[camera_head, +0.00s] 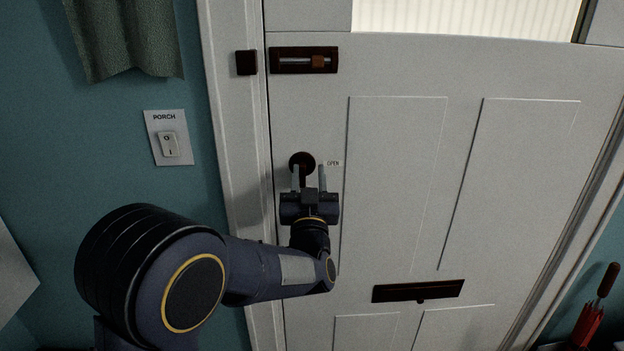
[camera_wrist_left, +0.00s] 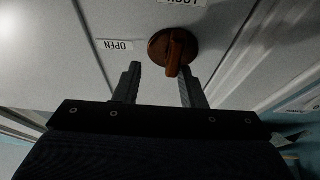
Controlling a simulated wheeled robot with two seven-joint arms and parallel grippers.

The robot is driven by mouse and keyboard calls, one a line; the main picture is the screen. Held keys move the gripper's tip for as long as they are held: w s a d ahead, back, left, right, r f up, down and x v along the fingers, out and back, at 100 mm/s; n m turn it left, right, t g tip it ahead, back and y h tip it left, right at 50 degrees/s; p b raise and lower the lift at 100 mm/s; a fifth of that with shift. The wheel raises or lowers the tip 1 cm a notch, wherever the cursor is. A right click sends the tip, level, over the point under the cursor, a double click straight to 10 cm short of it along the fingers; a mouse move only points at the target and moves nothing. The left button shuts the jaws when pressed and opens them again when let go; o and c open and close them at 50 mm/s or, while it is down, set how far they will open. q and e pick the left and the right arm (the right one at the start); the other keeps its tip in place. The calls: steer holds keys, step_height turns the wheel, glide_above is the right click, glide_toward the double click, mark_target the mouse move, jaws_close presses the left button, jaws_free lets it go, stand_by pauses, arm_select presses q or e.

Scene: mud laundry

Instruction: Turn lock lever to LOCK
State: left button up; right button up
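The lock lever (camera_head: 302,160) is a dark brown round plate with a raised handle, near the left edge of the white door. It also shows in the wrist view, reddish brown, with its handle (camera_wrist_left: 174,52) reaching toward my gripper. The OPEN label (camera_head: 333,163) is right of it in the head view. In the wrist view the LOCK label (camera_wrist_left: 185,2) is cut by the top edge; text appears upside down there. My left gripper (camera_head: 309,172) is open at the lever, its fingertips apart, with the handle's end between or just beyond them. I cannot tell whether they touch. My right gripper is out of view.
A sliding bolt (camera_head: 303,60) sits above on the door (camera_head: 400,180), its keeper (camera_head: 246,62) on the frame. A letter slot (camera_head: 418,291) is lower right. A PORCH switch (camera_head: 168,137) and curtain (camera_head: 125,35) are left. A red umbrella (camera_head: 588,322) stands far right.

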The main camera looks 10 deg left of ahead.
arm_select(q)
steer(key=shift+a+f, duration=0.1)
steer(key=shift+f, duration=0.05)
stand_by(0.4)
steer(key=shift+s, duration=0.1)
steer(key=d+b+v, duration=0.1)
steer(key=b+v, duration=0.1)
steer(key=v, duration=0.6)
steer(key=shift+s, duration=0.15)
